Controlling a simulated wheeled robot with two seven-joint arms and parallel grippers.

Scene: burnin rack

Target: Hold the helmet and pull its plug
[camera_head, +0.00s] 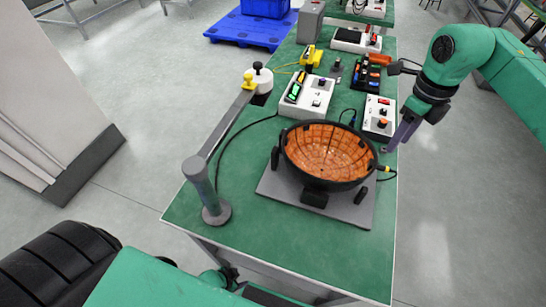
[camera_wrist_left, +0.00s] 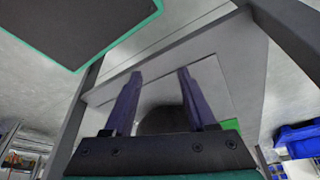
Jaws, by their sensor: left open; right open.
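The helmet (camera_head: 328,135) lies like an open bowl, black outside with an orange lining, on a grey plate (camera_head: 285,195) on the green table. A yellow-and-black plug (camera_head: 384,168) on a dark cable shows at the helmet's right rim. My right gripper (camera_head: 389,147) is at the table's right edge, just above and right of the plug, open and apart from the helmet. My left gripper (camera_wrist_left: 160,73) shows in the left wrist view with its two purple fingers spread and nothing between them. The helmet is not recognisable there.
A grey post (camera_head: 205,185) with a bar stands along the table's left edge. White control boxes (camera_head: 307,95) and (camera_head: 379,118) stand behind the helmet. A yellow device (camera_head: 311,57) is farther back.

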